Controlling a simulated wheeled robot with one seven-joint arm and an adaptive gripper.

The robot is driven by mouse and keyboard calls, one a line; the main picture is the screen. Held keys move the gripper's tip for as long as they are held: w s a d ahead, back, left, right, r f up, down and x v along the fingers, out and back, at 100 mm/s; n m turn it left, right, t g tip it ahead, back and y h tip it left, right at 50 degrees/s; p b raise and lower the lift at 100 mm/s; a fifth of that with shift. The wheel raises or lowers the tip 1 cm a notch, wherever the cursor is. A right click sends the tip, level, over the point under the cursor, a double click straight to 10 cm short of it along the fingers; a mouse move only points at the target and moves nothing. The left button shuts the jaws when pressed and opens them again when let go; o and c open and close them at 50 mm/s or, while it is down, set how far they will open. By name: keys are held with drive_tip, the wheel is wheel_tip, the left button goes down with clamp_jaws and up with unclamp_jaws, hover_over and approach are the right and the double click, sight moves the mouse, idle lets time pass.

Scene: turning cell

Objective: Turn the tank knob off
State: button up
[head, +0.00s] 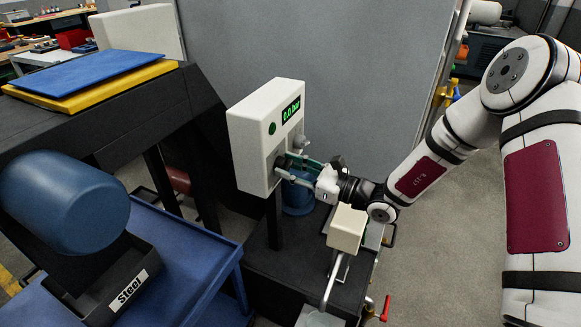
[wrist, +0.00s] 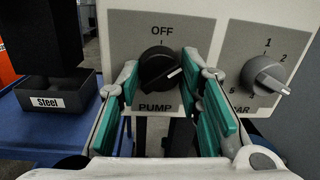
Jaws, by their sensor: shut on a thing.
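A white control box (head: 250,140) with a green display reading 0.0 bar stands beyond my gripper. In the wrist view its face carries a black knob (wrist: 158,68) labelled PUMP, with OFF printed above it. The knob's white mark points right and slightly up, away from OFF. My gripper (head: 287,166) is at the lower face of the box. In the wrist view its green-padded fingers (wrist: 162,72) are shut on the black knob, one on each side. A grey knob (wrist: 264,75) with a numbered BAR scale sits to the right, apart from the fingers. No label reading "tank" shows.
A blue cylinder (head: 65,203) rests above a dark bin marked Steel (head: 115,290) on a blue cart (head: 190,265). Another blue vessel (head: 297,197) stands behind my gripper. A cream box on a bent arm (head: 346,228) is just below my wrist. Grey floor is open at right.

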drive_tip(key=shift+f+n+g+p, duration=0.1)
drive_tip(key=shift+n+g+p, duration=0.35)
drive_tip(key=shift+n, duration=5.05)
drive_tip(key=o, duration=1.2)
drive_tip(key=shift+c, duration=0.2)
drive_tip(key=shift+d, duration=0.1)
drive_tip(key=v, duration=1.1)
drive_tip(key=shift+d+f, duration=0.3)
drive_tip(key=shift+d, duration=0.1)
drive_tip(key=shift+s, duration=0.1)
